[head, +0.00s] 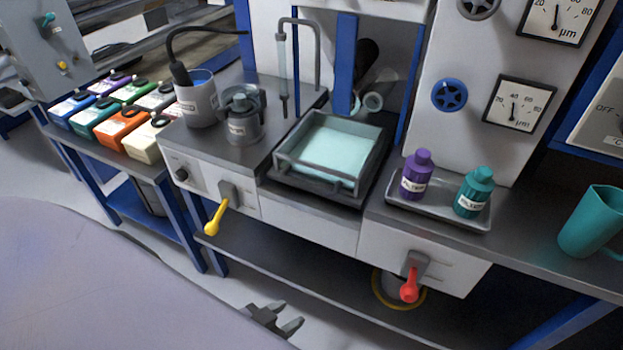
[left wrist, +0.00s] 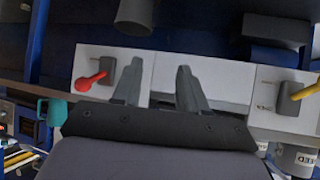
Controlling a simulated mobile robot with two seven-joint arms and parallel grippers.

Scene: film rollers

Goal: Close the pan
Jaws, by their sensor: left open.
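The pan (head: 328,146) is a square, dark-framed tray of pale teal liquid in the middle of the bench. It has no visible cover over it. A yellow lever (head: 216,216) is on the front panel left of the pan, and a red lever (head: 409,286) is on the panel to the right. Both slant downward in the head view. My left gripper (head: 291,313) is open and empty, low in front of the bench and apart from both levers. In the left wrist view its two fingers (left wrist: 157,75) are spread, between the red lever (left wrist: 90,82) and yellow lever (left wrist: 304,92).
A tray (head: 437,210) holds a purple bottle (head: 417,175) and a teal bottle (head: 473,192). A teal mug (head: 590,222) stands at the right edge. Grey pots stand left of the pan. A side table holds several coloured boxes (head: 121,127). A dark lower shelf (head: 290,270) runs below.

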